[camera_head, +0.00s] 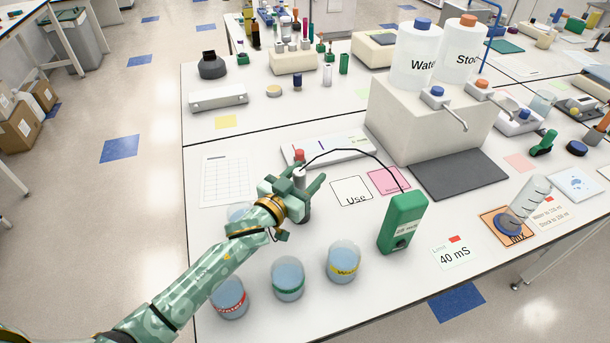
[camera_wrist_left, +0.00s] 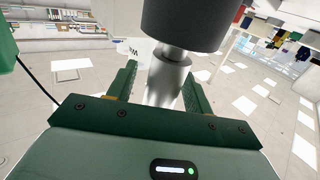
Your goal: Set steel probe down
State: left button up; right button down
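My left gripper (camera_head: 308,190) is over the bench, left of the green meter. It is shut on the steel probe (camera_head: 300,174), whose black cable arches over to the green meter (camera_head: 401,224). In the left wrist view the bright steel shaft (camera_wrist_left: 167,82) runs between my two green fingers (camera_wrist_left: 160,92), with a thick dark grey cylinder (camera_wrist_left: 187,22) above it. My fingers hide part of the probe in the head view, and I cannot tell whether its end touches anything. My right gripper is not in view.
Three beakers (camera_head: 288,278) of liquid stand at the front, one with a yellow label (camera_head: 343,261). A "Use" card (camera_head: 351,191) and pink card (camera_head: 389,181) lie right of my gripper. A white panel (camera_head: 340,148) lies behind it.

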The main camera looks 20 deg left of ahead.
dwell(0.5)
pick_arm(q)
jog(key=p+v, duration=0.4)
jog(key=v, duration=0.6)
